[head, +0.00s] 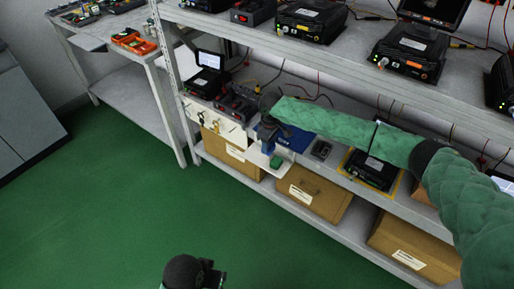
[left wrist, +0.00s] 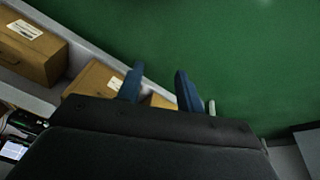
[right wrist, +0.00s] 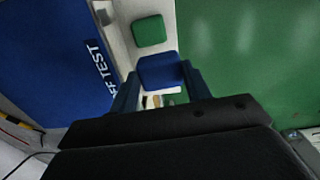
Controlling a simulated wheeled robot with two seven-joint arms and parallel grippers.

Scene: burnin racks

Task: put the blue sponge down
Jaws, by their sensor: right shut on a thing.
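My right gripper (right wrist: 158,90) is shut on the blue sponge (right wrist: 160,71), which sits between its fingertips. In the head view this gripper (head: 268,128) is over the front edge of the middle shelf, by the blue mat (head: 298,140); the sponge is mostly hidden there. I cannot tell whether the sponge touches the surface below. A green sponge (right wrist: 149,31) lies on a pale surface just beyond the blue one; it also shows in the head view (head: 276,162). My left gripper (left wrist: 158,88) is open and empty, low over the green floor.
The blue mat (right wrist: 50,55) with white lettering lies left of the right gripper. Black devices (head: 370,170) and cables crowd the shelf. Cardboard boxes (head: 313,192) stand on the lower shelf (head: 350,236). A side bench (head: 120,80) is at the left. The floor (head: 110,220) is clear.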

